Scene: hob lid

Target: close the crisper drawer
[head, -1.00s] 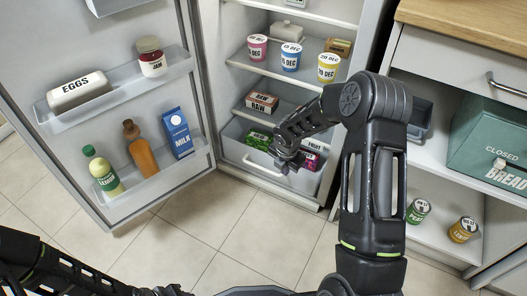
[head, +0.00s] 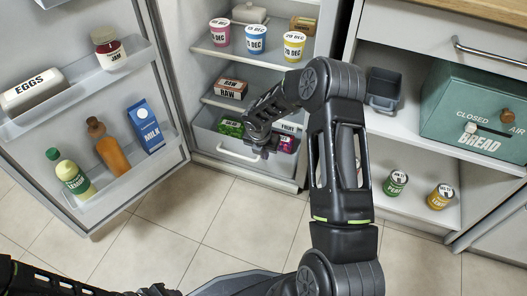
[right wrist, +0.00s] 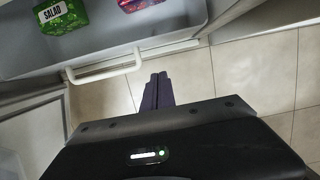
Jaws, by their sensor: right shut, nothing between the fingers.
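The crisper drawer (head: 204,141) is the grey open-topped bin at the bottom of the fridge. It stands pulled out, with a white bar handle (head: 237,155) on its front. A green salad pack (head: 230,126) and a pink fruit pack (head: 287,144) lie inside. In the right wrist view the handle (right wrist: 105,70) and drawer front (right wrist: 120,52) show. My right gripper (head: 266,152) is shut and empty at the drawer front, right of the handle. Its fingertips (right wrist: 158,77) appear apart from the handle. My left arm shows at the bottom left; its jaws cannot be made out.
The fridge door (head: 180,150) stands open on the left, with bottles and a milk carton (head: 146,126) in its racks. A raw-food box (head: 230,88) sits on the shelf above the drawer. A cupboard with a green bread bin (head: 470,115) is on the right. Floor in front is clear.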

